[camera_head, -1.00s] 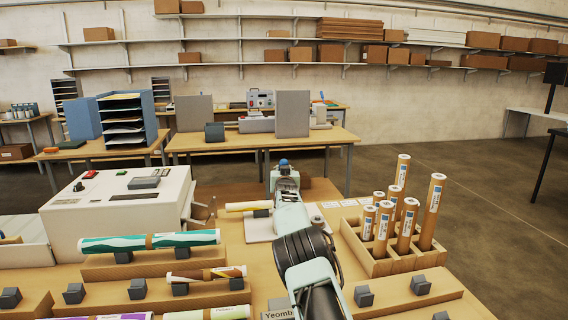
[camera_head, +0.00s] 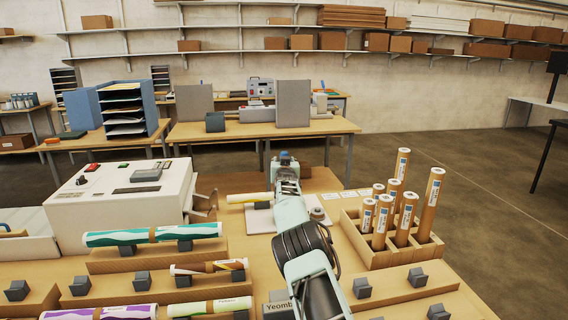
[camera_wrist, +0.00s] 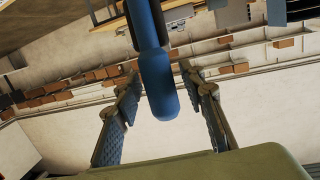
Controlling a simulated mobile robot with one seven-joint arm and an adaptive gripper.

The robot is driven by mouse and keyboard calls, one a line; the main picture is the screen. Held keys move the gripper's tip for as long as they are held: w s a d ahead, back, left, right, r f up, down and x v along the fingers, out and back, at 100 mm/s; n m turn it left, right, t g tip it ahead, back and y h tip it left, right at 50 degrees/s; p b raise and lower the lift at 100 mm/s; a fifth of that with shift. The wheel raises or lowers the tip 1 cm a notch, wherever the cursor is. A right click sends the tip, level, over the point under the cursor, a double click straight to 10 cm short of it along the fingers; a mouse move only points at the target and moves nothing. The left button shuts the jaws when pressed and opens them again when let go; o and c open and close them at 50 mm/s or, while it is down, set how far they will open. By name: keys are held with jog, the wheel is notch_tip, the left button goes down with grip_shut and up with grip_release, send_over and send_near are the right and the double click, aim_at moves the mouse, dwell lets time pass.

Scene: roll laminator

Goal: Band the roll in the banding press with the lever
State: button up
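The banding press (camera_head: 262,220) stands on the table, largely hidden behind my arm. A pale yellow roll (camera_head: 246,198) lies at it, with its left end sticking out and its right part hidden. The lever (camera_wrist: 160,88) is a blue rod with a rounded end in the wrist view. Its blue end (camera_head: 285,156) seems to show just above my gripper (camera_head: 287,176) in the head view. In the wrist view my gripper (camera_wrist: 158,100) is open, with the lever's end between its fingers and gaps on both sides. I cannot tell how deep the lever sits between them.
The white laminator (camera_head: 122,205) stands to the left. A wooden rack (camera_head: 378,258) of several upright tubes stands close on the right. Wrapped rolls lie on stands at front left, such as a teal roll (camera_head: 152,234). Small grey blocks (camera_head: 417,279) stand at front right.

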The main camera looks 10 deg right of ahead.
jog(key=shift+s+d, duration=0.1)
jog(key=shift+d, duration=0.05)
jog(key=shift+s+d, duration=0.2)
jog(key=shift+s, duration=0.15)
jog(key=s+a+r, duration=0.1)
jog(key=s+a, duration=0.1)
jog(key=s, duration=0.9)
jog(key=shift+a+r, duration=0.25)
dwell(0.3)
